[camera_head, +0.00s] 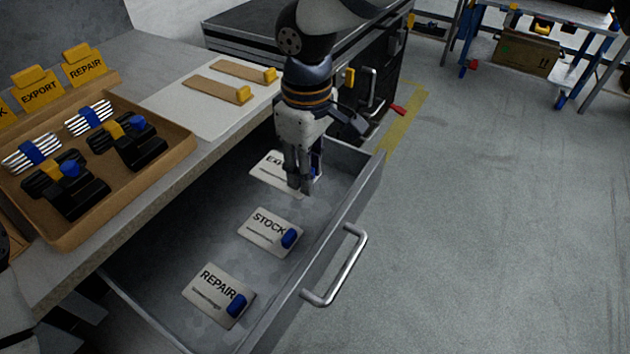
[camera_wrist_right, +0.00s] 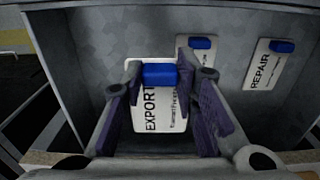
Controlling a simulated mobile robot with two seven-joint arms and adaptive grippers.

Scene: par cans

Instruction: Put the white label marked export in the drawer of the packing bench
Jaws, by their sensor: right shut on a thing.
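The white export label (camera_head: 266,174) lies at the far end of the open drawer (camera_head: 345,215) of the packing bench, flat on or just above its floor. My right gripper (camera_head: 300,187) reaches down into the drawer and is shut on the label's blue tab, hiding part of the label. In the right wrist view the export label (camera_wrist_right: 150,115) shows its word EXPORT, with its blue tab between the fingers of the right gripper (camera_wrist_right: 158,70). Part of my left arm shows at the lower left edge; its fingers are not clear.
White stock (camera_head: 268,232) and repair (camera_head: 218,293) labels with blue tabs lie in the drawer. The drawer's handle (camera_head: 340,270) faces the open floor. On the bench stand a brown tray (camera_head: 170,170) with several items, yellow-tabbed cards (camera_head: 215,88) and yellow signs (camera_head: 42,90).

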